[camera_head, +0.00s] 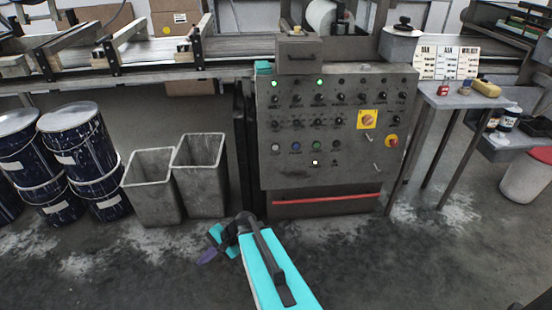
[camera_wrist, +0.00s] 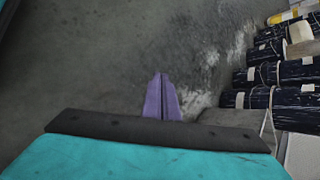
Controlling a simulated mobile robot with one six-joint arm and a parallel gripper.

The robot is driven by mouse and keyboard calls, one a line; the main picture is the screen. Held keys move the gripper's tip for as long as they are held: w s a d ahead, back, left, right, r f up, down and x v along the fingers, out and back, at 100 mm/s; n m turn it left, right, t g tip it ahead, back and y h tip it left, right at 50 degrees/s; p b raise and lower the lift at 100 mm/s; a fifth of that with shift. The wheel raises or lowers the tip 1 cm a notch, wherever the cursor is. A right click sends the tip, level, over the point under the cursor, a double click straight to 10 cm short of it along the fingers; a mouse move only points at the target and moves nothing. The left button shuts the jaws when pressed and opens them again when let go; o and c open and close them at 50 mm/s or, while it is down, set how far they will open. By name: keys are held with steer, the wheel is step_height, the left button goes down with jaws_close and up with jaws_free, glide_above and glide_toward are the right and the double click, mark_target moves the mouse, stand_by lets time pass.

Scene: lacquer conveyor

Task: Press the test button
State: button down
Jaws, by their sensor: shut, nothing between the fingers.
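The grey control panel (camera_head: 340,180) stands at the centre of the head view, with rows of dark knobs, two green lamps at the top and several coloured buttons lower down. A small bright white button or lamp (camera_head: 315,162) sits low on the panel. I cannot read which control is the test button. My gripper (camera_head: 207,257) is low in front of the panel and left of it, apart from it, pointing down and left. Its purple fingers are together and empty in the wrist view (camera_wrist: 162,98), above the floor. The panel is not in the wrist view.
Two grey bins (camera_head: 201,178) and dark blue drums (camera_head: 80,150) stand left of the panel. A small metal table (camera_head: 432,100) is on the right, with a white bucket (camera_head: 525,178) beyond. A conveyor (camera_head: 150,55) runs behind. The floor before the panel is clear.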

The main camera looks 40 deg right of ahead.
mark_target(275, 148)
steer(key=w+d+r+m+t+h+b, duration=0.1)
steer(key=w+d+r+m+t+b, duration=0.2)
steer(key=d, duration=0.4)
steer(key=w+d+r+m+t+b, duration=0.2)
steer(key=w+d+m+t+b, duration=0.15)
steer(key=d, duration=0.35)
steer(key=w+d+r+m+t+h+b, duration=0.1)
steer(key=w+d+r+m+t+b, duration=0.15)
steer(key=d, duration=0.55)
steer(key=s+d+r+m+t+h+b, duration=0.2)
steer(key=d+r, duration=0.4)
steer(key=d, duration=0.4)
steer(key=s+d+r+m+t+h+b, duration=0.3)
steer(key=s+d+r+m+t+b, duration=0.1)
steer(key=d, duration=0.7)
step_height(275, 148, up, 2)
steer(key=s+m+b, duration=0.1)
steer(key=b, duration=0.1)
steer(key=shift+d+r+b, duration=0.15)
steer(key=shift+b, duration=0.25)
steer(key=shift+d, duration=0.1)
steer(key=shift+w+d+f+b, duration=0.15)
steer(key=shift+w+d+f, duration=0.15)
steer(key=shift+w+d, duration=0.7)
steer(key=shift+w+d+f+b, duration=0.15)
steer(key=shift+w+d+f, duration=0.1)
steer(key=shift+w+d, duration=0.75)
steer(key=shift+w+d+f+b, duration=0.25)
steer(key=shift+w+d, duration=0.4)
steer(key=shift+w, duration=0.65)
